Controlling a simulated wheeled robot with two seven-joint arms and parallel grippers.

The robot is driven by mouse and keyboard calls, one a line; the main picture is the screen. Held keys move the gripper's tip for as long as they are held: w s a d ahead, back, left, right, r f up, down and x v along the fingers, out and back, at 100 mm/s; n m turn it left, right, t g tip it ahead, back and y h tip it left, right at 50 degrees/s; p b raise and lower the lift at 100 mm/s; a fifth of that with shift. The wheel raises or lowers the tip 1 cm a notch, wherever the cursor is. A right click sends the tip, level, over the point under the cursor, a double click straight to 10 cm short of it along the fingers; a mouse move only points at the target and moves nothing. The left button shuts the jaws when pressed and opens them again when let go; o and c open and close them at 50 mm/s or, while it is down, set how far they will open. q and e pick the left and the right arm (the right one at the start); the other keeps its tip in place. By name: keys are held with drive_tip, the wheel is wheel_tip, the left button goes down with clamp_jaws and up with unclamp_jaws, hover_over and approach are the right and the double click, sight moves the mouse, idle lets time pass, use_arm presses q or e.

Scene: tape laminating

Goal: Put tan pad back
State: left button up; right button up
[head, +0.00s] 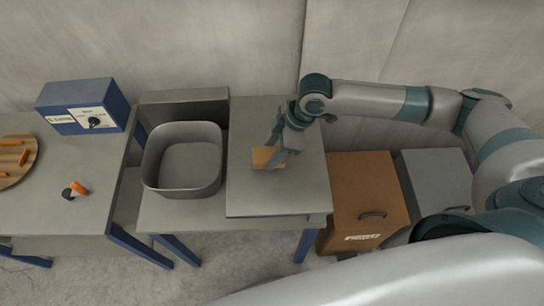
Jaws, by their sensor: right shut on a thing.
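The tan pad (262,156) is a small flat tan piece over the raised grey board on the middle table. My right gripper (274,158) reaches down onto it from above and is shut on it. The gripper covers part of the pad's right side. I cannot tell whether the pad touches the surface below. My left gripper is not in view.
A grey open bin (183,187) stands left of the board (275,200). A blue control box (85,106), an orange-tipped tool (75,190) and a round wooden tray (28,176) are on the left table. A brown cabinet (358,190) and a grey one (437,180) stand at right.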

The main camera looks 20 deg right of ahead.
wheel_tip(320, 180, down, 3)
drive_tip(key=shift+p, duration=0.6)
drive_tip(key=shift+f, duration=0.25)
drive_tip(key=o, duration=0.9)
drive_tip(key=shift+o, duration=0.2)
drive_tip(key=b+v, duration=0.3)
drive_tip(key=v, duration=0.9)
drive_tip(key=shift+b, duration=0.3)
drive_tip(key=shift+s, duration=0.2)
